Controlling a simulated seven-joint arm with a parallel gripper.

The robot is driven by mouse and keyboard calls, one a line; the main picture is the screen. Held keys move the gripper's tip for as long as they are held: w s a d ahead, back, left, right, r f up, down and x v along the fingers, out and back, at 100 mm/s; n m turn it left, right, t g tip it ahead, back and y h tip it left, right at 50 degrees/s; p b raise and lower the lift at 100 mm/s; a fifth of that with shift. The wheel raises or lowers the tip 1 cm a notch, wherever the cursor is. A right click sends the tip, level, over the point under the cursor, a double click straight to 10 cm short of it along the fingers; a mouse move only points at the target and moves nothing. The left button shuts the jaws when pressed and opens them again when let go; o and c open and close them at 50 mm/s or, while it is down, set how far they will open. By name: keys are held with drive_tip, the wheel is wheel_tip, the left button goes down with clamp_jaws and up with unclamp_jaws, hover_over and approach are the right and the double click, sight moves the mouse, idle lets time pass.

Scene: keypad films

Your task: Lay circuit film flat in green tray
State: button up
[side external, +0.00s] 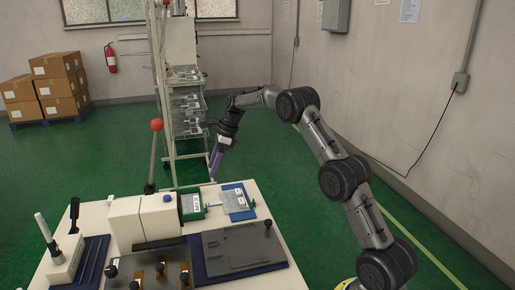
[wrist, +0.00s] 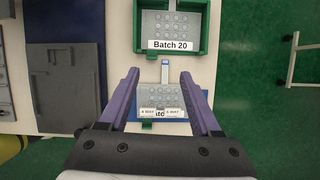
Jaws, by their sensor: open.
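The circuit film (wrist: 163,99), a pale grey sheet with rows of round spots and a narrow blue-edged tail, lies on a blue pad (side external: 241,217). It also shows in the side view (side external: 235,200). The green tray (wrist: 139,30) lies beyond it in the wrist view, labelled "Batch 20", with a grey dotted sheet or panel inside; it shows left of the film in the side view (side external: 194,217). My gripper (wrist: 160,75) is open and empty, its purple fingers framing the film from above. In the side view my gripper (side external: 214,176) hangs above the table's back edge. The film's lower labels are partly covered.
A dark grey plate (side external: 238,248) on a blue base lies at the table's front right. A wheeled rack (side external: 183,90) stands behind the table.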

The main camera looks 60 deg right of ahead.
drive_tip(key=s+d+r, duration=0.1)
drive_tip(key=s+r, duration=0.3)
drive_tip(key=s, duration=0.4)
drive_tip(key=s+d+r+m, duration=0.1)
drive_tip(key=s+r, duration=0.4)
drive_tip(key=s, duration=0.3)
drive_tip(key=shift+r, duration=0.25)
